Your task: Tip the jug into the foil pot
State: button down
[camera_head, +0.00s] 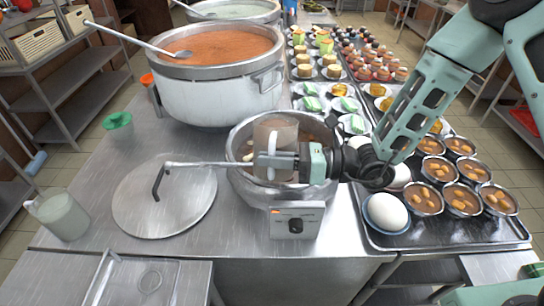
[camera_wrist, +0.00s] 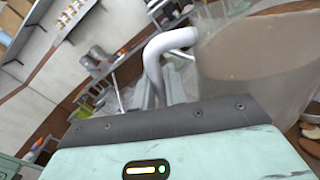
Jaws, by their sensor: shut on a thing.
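My gripper (camera_head: 280,160) is shut on the white handle (camera_wrist: 168,45) of a see-through jug (camera_head: 274,132). The jug holds brownish contents, which also show through its wall in the wrist view (camera_wrist: 255,50). In the head view the jug looks close to upright, over the mouth of a silvery pot (camera_head: 240,178). I take this to be the foil pot; it stands on a unit with a front dial (camera_head: 296,223). The jug and my gripper hide much of the pot's inside. I see no stream leaving the jug.
A large pot of orange-brown food (camera_head: 215,92) stands behind, with a ladle across its rim. A round lid (camera_head: 190,205) lies left. Another jug (camera_head: 62,215) stands at the left edge. A tray (camera_head: 450,235) of filled bowls and eggs is close on the right.

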aim_at(273, 134)
jog(key=shift+w+r+m+p, duration=0.35)
jog(key=shift+r+m+p, duration=0.35)
jog(key=shift+m+p, duration=0.15)
jog(key=shift+w+r+m+p, duration=0.3)
jog(key=shift+r+m+p, duration=0.4)
jog(key=shift+p, duration=0.2)
jog(key=shift+w+d+r+m+p, duration=0.1)
jog(key=shift+w+r+m+p, duration=0.2)
jog(key=shift+w+m+p, duration=0.45)
jog(key=shift+w+d+r+m+p, duration=0.1)
jog(key=shift+w+r+m+p, duration=0.3)
jog(key=shift+m+p, duration=0.45)
jog(key=shift+w+d+f+m+p, duration=0.2)
jog(key=shift+w+f+m+p, duration=0.2)
jog(key=shift+w+m, duration=1)
jog(key=shift+w+d+f+m+p, duration=0.2)
jog(key=shift+w+f+m+p, duration=0.2)
jog(key=shift+w+m, duration=1)
jog(key=shift+w+d+f+m+p, duration=0.2)
jog(key=shift+w+f+m+p, duration=0.2)
jog(key=shift+w+m, duration=1)
jog(key=shift+w+d+r+m, duration=0.1)
jog(key=shift+w+r+m, duration=0.1)
jog(key=shift+w+m, duration=0.35)
jog(key=shift+w+r+m, duration=0.15)
jog(key=shift+w+m, duration=0.15)
jog(key=shift+w, duration=0.4)
jog(key=shift+p, duration=0.3)
